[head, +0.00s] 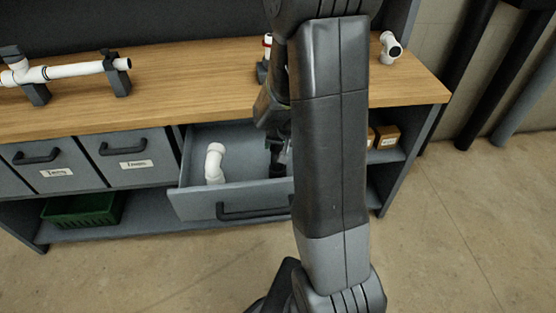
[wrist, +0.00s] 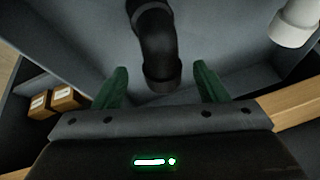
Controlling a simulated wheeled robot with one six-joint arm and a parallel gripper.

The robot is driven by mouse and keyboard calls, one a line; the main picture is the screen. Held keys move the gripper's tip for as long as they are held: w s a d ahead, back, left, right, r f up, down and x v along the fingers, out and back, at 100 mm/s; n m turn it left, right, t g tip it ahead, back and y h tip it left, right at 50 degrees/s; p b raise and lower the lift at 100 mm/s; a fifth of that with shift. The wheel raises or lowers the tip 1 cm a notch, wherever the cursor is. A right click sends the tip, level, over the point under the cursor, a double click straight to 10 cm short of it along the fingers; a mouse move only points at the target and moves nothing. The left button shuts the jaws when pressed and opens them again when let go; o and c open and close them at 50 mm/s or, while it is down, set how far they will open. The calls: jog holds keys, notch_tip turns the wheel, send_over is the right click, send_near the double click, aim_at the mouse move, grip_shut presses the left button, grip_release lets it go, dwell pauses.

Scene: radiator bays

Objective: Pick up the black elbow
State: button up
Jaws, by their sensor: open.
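The black elbow (wrist: 158,45) lies in the open drawer (head: 245,200). In the wrist view it reaches from the top edge down to between my fingers. My gripper (wrist: 161,72) is open, with one green finger on each side of the elbow's near end and a gap on both sides. In the head view my gripper (head: 277,150) is down in the right part of the drawer, partly hidden by my arm. The elbow is hard to tell from my dark gripper there.
A white elbow (head: 214,163) stands in the drawer's left part and shows at the wrist view's top right (wrist: 297,22). The wooden bench top (head: 190,85) is above, with a white pipe (head: 75,70) on stands. Small boxes (head: 386,137) sit on the right shelf.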

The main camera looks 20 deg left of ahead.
aim_at(279, 149)
jog(key=shift+w+f, duration=0.15)
jog(key=shift+f, duration=0.05)
jog(key=shift+a+f, duration=0.15)
jog(key=shift+f, duration=0.2)
jog(key=shift+x, duration=2.25)
jog(key=shift+a+r, duration=0.1)
jog(key=c, duration=1.1)
